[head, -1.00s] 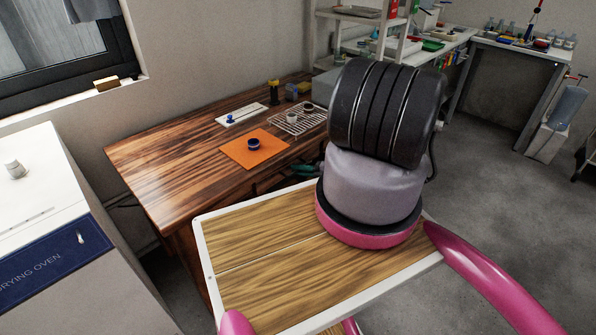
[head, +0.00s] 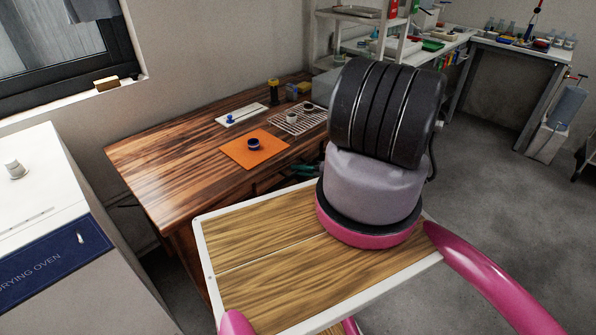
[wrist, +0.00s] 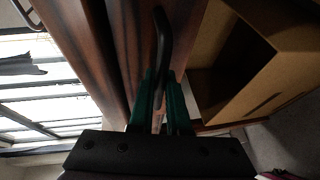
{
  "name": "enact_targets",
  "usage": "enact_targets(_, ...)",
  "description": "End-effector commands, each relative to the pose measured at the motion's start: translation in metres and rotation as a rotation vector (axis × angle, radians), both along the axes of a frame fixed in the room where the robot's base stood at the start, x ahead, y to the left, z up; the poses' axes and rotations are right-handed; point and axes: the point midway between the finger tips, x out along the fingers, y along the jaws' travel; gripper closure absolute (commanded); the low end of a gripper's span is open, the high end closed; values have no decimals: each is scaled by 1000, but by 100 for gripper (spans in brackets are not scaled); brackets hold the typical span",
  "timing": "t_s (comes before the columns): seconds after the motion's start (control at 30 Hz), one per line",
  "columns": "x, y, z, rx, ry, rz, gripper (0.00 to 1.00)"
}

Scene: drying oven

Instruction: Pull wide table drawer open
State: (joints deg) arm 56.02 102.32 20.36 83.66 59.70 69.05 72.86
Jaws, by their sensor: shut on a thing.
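The wooden table (head: 165,160) stands left of centre in the head view, its drawer front mostly hidden by the table top and my own body. In the wrist view, a dark curved drawer handle (wrist: 161,50) stands out from a brown wooden front (wrist: 122,50). My gripper (wrist: 162,100) has its green fingers shut on this handle, one on each side. In the head view, my gripper (head: 306,170) shows only in part at the table's front edge, beside my arm. I cannot tell from these views how far the drawer stands out.
A drying oven (head: 40,230) stands at the left. In the wrist view, a light brown, open-sided compartment (wrist: 262,65) is at the right.

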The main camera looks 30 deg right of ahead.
Motion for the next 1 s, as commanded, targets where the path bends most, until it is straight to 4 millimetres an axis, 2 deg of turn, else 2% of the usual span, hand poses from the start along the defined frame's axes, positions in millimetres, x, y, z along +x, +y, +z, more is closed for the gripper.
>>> enact_targets(0.17, -3, -2, 0, -1, 1, -1, 100)
enact_targets(0.37, -24, -10, 0, -1, 2, -1, 100)
enact_targets(0.57, -67, -25, 0, 0, 3, -2, 100)
enact_targets(1.0, -177, -64, 0, 0, 3, -2, 100)
